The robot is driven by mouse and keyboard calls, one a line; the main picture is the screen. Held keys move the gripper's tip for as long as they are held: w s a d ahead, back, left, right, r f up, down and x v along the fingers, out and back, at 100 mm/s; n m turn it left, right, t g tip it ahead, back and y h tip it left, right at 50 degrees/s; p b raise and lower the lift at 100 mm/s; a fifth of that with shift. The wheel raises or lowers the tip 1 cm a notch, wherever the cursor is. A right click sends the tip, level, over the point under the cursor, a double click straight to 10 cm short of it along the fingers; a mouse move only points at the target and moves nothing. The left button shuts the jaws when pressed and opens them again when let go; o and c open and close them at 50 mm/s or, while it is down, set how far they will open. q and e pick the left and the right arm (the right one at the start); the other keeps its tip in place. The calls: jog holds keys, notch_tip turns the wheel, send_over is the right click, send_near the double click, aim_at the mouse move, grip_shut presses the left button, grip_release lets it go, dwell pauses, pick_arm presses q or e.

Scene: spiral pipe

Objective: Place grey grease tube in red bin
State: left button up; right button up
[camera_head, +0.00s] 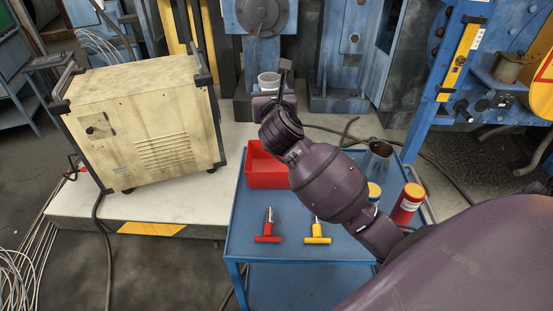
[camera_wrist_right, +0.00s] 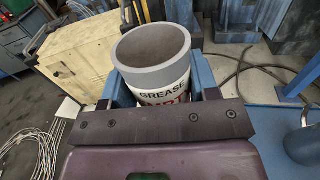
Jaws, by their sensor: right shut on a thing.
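The grey grease tube (camera_head: 269,80) is held upright by my right gripper (camera_head: 273,97). In the right wrist view the tube (camera_wrist_right: 152,58) shows its open round rim and a white label reading GREASE, with the gripper (camera_wrist_right: 160,95) shut around its side. The red bin (camera_head: 266,172) sits at the back left of the blue cart. In the head view the tube appears above and behind the bin; its exact height over the cart is hard to tell. My arm covers part of the bin's right side. My left gripper is not in view.
The blue cart (camera_head: 252,222) also bears a red-handled tool (camera_head: 268,238), a yellow-handled tool (camera_head: 317,236), a red can (camera_head: 407,204), a yellow-topped can (camera_head: 374,190) and a metal mug (camera_head: 377,158). A cream machine (camera_head: 145,120) stands left. Blue machinery stands behind.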

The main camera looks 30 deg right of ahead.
notch_tip(320, 180, down, 20)
jog(key=b, duration=0.5)
jog(key=shift+w+d+f, duration=0.15)
jog(key=shift+d, duration=0.15)
jog(key=shift+f+b, duration=0.3)
jog(key=shift+b, duration=0.05)
jog(key=o, duration=0.9)
jog(key=shift+r, duration=0.1)
